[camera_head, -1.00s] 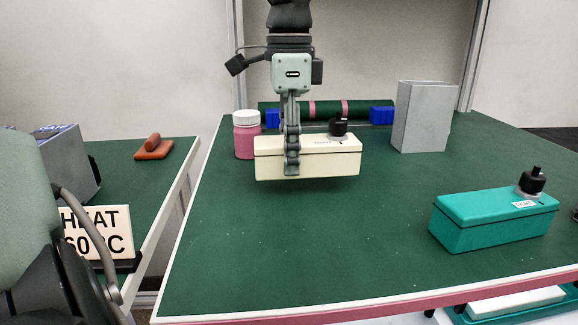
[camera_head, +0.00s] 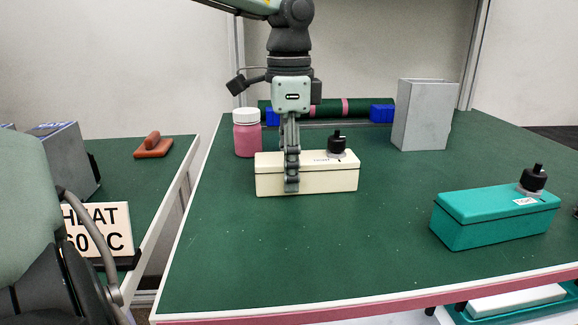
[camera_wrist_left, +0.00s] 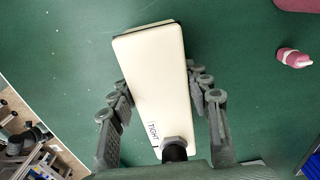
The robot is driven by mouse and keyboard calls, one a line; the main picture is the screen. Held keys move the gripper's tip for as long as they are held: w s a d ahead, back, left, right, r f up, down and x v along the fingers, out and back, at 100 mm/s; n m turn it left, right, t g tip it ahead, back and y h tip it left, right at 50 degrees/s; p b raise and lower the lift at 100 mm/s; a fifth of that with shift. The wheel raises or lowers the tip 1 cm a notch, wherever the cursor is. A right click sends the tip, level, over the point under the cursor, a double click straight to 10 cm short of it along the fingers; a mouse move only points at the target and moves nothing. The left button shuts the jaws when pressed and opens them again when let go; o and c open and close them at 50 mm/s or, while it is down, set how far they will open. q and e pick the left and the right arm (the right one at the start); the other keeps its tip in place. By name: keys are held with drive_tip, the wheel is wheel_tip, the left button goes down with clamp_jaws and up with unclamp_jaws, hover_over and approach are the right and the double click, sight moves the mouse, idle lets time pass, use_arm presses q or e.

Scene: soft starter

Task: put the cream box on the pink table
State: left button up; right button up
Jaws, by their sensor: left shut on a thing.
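The cream box (camera_head: 325,178), with a black knob on its lid, is upright above the green top of the pink-edged table (camera_head: 400,304), left of its middle. Its underside is at or very close to the top; I cannot tell if it touches. My left gripper (camera_head: 291,184) points down with its fingers shut on the long sides of the box. In the left wrist view the fingers (camera_wrist_left: 160,112) flank the cream box (camera_wrist_left: 155,70) near its knob end. My right gripper is not in view.
A teal box (camera_head: 490,219) with a black knob sits at the right. A pink jar (camera_head: 247,138) with a white lid stands behind the cream box, left. The front middle is clear.

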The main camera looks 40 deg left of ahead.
use_arm(q)
drive_tip(key=o, duration=1.3)
drive_tip(key=shift+r, duration=0.1)
drive_tip(key=shift+w+r, duration=0.1)
drive_tip(key=shift+r, duration=0.75)
wheel_tip(320, 180, up, 10)
drive_tip(key=shift+r+p, duration=0.2)
drive_tip(key=shift+p, duration=0.3)
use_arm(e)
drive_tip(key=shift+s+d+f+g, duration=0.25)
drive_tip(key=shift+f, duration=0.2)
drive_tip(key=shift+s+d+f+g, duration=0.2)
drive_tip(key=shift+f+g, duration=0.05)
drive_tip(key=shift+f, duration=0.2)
